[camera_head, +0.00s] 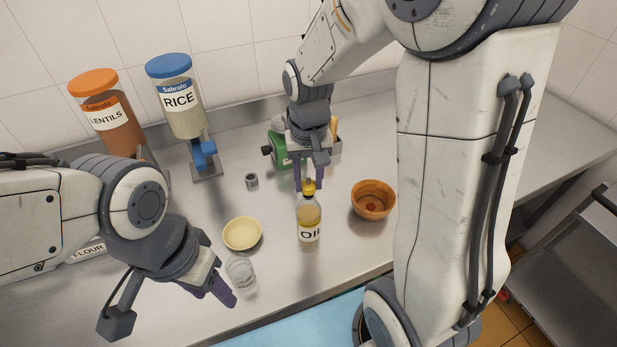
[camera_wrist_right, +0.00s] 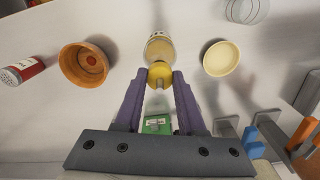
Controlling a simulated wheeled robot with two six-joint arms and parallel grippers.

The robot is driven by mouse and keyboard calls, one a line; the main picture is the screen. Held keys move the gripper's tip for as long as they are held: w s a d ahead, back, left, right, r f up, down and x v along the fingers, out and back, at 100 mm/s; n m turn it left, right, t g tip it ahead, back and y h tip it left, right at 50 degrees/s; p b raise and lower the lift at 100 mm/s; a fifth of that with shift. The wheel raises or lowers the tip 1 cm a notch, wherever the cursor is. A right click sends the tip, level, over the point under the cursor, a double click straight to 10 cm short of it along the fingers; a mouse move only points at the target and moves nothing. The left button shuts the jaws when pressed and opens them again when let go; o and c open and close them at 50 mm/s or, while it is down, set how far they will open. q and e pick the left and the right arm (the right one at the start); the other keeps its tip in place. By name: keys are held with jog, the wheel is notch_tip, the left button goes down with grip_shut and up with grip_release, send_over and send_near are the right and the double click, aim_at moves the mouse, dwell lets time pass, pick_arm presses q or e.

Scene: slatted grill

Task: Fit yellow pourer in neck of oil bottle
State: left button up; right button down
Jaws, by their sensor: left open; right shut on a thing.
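The oil bottle (camera_head: 309,222) stands upright on the steel counter, with yellow oil and an "OIL" label. It also shows in the right wrist view (camera_wrist_right: 159,47). The yellow pourer (camera_head: 308,187) is at the top of the bottle, between the purple fingers of my right gripper (camera_head: 309,184). In the right wrist view the pourer (camera_wrist_right: 161,74) sits between the fingertips, in line with the bottle. I cannot tell how deep it sits in the neck. My left gripper (camera_head: 222,297) is open and empty at the front left, beside the glass.
A pale yellow bowl (camera_head: 242,234) and a clear glass (camera_head: 240,270) stand left of the bottle. A wooden bowl (camera_head: 373,200) stands to its right. A small grey cap (camera_head: 252,181) lies behind left. Rice (camera_head: 177,97) and lentils (camera_head: 108,113) dispensers stand at the back left.

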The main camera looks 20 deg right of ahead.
aim_at(308, 177)
jog(key=shift+f+b, duration=0.35)
jog(key=shift+f, duration=0.25)
jog(key=shift+c, duration=2.1)
grip_release()
jog(key=shift+r, duration=0.1)
notch_tip(308, 177, up, 10)
jog(key=shift+r+b, duration=0.2)
jog(key=shift+b, duration=0.25)
